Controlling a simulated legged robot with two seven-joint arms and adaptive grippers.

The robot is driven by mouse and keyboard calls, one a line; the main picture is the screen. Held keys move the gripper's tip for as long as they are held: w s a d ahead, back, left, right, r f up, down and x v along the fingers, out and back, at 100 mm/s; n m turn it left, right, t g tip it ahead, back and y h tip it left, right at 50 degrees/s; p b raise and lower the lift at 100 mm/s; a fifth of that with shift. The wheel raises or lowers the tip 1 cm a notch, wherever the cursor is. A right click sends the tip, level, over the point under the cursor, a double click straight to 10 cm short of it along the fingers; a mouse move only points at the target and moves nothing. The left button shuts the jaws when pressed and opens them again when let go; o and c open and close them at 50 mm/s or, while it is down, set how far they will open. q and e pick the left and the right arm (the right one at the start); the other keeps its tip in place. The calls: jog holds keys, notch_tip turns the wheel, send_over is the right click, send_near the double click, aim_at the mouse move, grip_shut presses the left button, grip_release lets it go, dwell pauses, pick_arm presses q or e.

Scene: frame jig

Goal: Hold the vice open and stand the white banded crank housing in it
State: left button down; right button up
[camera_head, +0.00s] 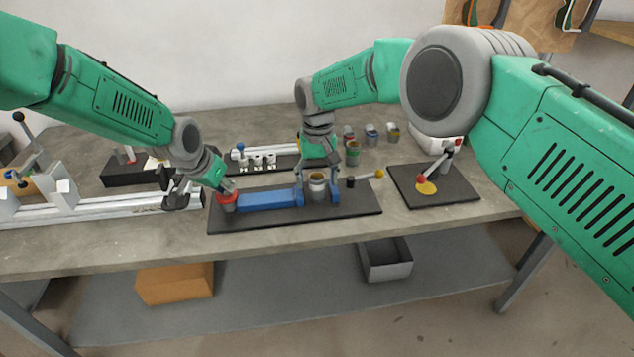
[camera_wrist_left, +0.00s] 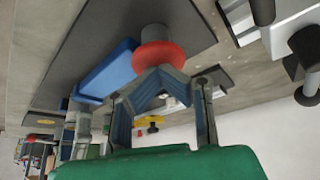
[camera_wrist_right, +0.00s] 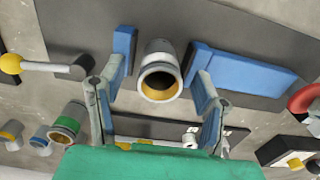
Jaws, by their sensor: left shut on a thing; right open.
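The white banded crank housing (camera_head: 317,187) stands upright between the blue jaws of the vice (camera_head: 268,200) on a black base plate. In the right wrist view the housing (camera_wrist_right: 160,72) shows its open yellow-lined end, with a blue jaw (camera_wrist_right: 122,58) on one side and the blue vice body (camera_wrist_right: 240,75) on the other; narrow gaps seem to show. My right gripper (camera_head: 316,172) is open, its fingers (camera_wrist_right: 157,92) apart on either side of the housing. My left gripper (camera_head: 229,191) is shut on the red vice knob (camera_head: 227,198), also seen in the left wrist view (camera_wrist_left: 158,56).
A yellow-tipped lever (camera_head: 366,178) sits right of the jaws. Several banded housings, including a green one (camera_head: 352,153), stand behind. A black plate (camera_head: 455,193) with a red-knobbed lever lies to the right. Silver rails (camera_head: 100,209) run along the left.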

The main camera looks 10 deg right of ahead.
pick_arm(q)
jog(key=shift+s+f, duration=0.35)
jog(key=shift+f, duration=0.05)
pick_arm(e)
notch_tip(320, 180, up, 11)
jog(key=shift+f, duration=0.2)
pick_arm(q)
jog(key=shift+r, duration=0.1)
jog(key=shift+w+r+p, duration=0.15)
jog(key=shift+r+p, duration=0.6)
jog(key=shift+r, duration=0.3)
jog(key=shift+w+r+p, duration=0.15)
jog(key=shift+r+p, duration=0.6)
jog(key=shift+r, duration=0.25)
notch_tip(320, 180, up, 5)
jog(key=p, duration=0.3)
jog(key=shift+r+p, duration=0.15)
jog(key=shift+p, duration=0.15)
pick_arm(e)
notch_tip(320, 180, up, 6)
jog(key=shift+r, duration=0.25)
jog(key=shift+w+f, duration=0.1)
